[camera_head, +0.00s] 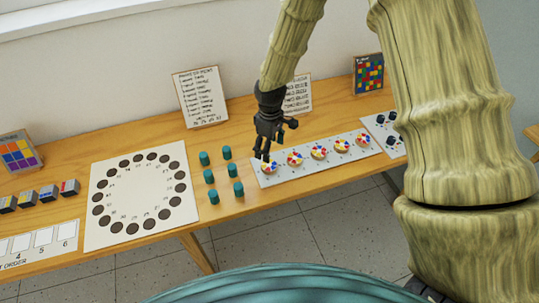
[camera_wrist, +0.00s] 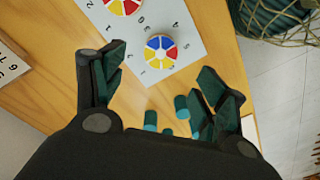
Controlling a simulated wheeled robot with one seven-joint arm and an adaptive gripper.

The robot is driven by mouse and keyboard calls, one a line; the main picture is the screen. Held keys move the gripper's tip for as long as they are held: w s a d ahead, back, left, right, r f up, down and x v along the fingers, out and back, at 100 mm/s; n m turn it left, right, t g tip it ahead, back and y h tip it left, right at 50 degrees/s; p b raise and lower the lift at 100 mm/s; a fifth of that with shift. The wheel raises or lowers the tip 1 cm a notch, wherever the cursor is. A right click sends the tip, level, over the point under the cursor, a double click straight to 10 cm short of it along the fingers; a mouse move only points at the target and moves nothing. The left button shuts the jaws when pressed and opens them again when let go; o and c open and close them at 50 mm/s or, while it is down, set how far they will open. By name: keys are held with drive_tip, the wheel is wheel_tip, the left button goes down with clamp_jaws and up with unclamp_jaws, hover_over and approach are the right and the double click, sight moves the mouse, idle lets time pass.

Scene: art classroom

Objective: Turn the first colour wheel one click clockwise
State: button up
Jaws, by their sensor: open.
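The colour wheels stand in a row on a pale strip (camera_head: 309,165) on the wooden table. The first colour wheel (camera_head: 269,169) is at the strip's left end, just below my gripper (camera_head: 268,148) in the head view. In the wrist view this wheel (camera_wrist: 161,48), with red, yellow, blue and white sectors, lies beyond and between my spread fingers. My gripper (camera_wrist: 160,88) is open and empty, and seems to hang above the strip, apart from the wheel. A second wheel (camera_wrist: 123,3) is cut by the top edge of the wrist view. Other wheels (camera_head: 318,152) continue to the right.
Several teal pegs (camera_head: 211,177) stand left of the strip. A white board with a ring of dark discs (camera_head: 140,200) lies farther left. A written card (camera_head: 200,96) leans at the wall. A panel with dark knobs (camera_head: 385,134) lies right of the strip.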

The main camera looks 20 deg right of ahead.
drive_tip(key=shift+r, duration=1.7)
